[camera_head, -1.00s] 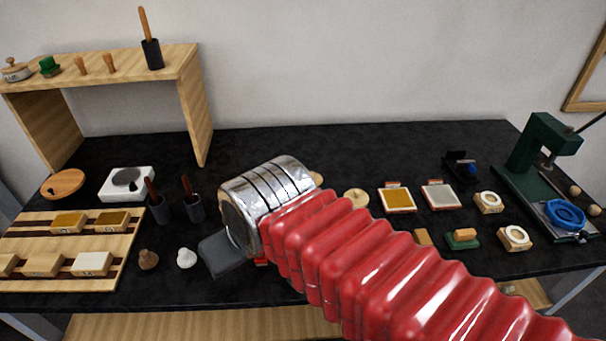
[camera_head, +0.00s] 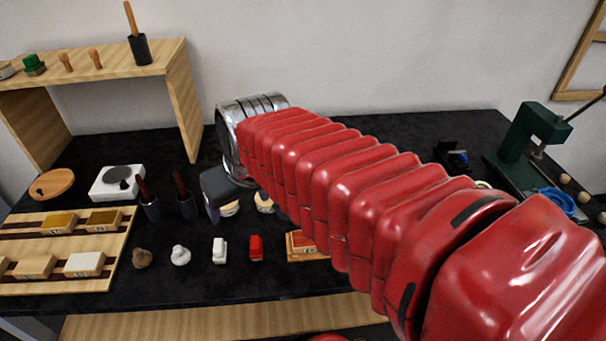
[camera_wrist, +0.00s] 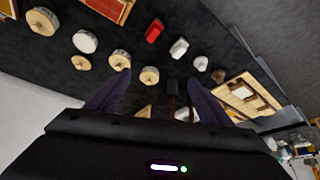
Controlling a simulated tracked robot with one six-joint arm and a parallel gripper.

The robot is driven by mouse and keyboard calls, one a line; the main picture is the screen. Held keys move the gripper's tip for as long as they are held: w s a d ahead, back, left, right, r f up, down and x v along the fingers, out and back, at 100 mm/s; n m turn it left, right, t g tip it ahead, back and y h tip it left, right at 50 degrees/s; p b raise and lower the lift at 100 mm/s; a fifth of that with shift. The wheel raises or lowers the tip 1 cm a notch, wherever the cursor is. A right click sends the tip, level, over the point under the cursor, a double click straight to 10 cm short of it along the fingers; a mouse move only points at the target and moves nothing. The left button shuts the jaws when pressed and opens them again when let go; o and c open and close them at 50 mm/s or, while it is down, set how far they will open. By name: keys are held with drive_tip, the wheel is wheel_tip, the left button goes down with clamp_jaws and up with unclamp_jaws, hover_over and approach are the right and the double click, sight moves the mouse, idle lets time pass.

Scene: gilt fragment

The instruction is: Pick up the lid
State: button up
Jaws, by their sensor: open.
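My gripper (camera_wrist: 158,98) is open and empty; its two dark purple fingers stand apart in the wrist view. In the head view it hangs above the table behind my red arm, mostly hidden, with a bit of finger (camera_head: 212,209) showing. Several round pale pieces lie on the table beyond the fingers in the wrist view: a white-topped round (camera_wrist: 85,41), a wooden disc (camera_wrist: 81,62) and a round wooden piece (camera_wrist: 149,76) nearest the fingers. I cannot tell which is the lid. Two round pieces (camera_head: 264,202) show beside the gripper in the head view.
A red block (camera_head: 256,248), a white block (camera_head: 219,250) and small knobs (camera_head: 181,255) stand near the front. A green press (camera_head: 530,140) stands right. Dark cups (camera_head: 186,204) stand left of my gripper.

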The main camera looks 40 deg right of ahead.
drive_tip(key=shift+o, duration=0.3)
drive_tip(key=w+d+f+m, duration=0.2)
drive_tip(key=w+d, duration=0.6)
drive_tip(key=d, duration=0.5)
drive_tip(key=shift+w+d+g+h, duration=0.3)
drive_tip(key=shift+w+d+h, duration=0.05)
drive_tip(key=shift+d+h, duration=0.05)
drive_tip(key=w+d+f, duration=0.1)
drive_tip(key=d+f, duration=0.1)
drive_tip(key=d, duration=0.5)
drive_tip(key=w+d+f+m, duration=0.1)
drive_tip(key=w+d+f, duration=0.1)
drive_tip(key=d, duration=0.6)
drive_tip(key=shift+f+m+g, duration=0.3)
drive_tip(key=shift+f, duration=0.5)
drive_tip(key=shift+x, duration=4.3)
drive_tip(key=shift+w+d, duration=0.1)
drive_tip(key=shift+d, duration=0.05)
drive_tip(key=shift+x, duration=2.5)
drive_tip(key=shift+w+d, duration=0.1)
drive_tip(key=shift+d, duration=0.1)
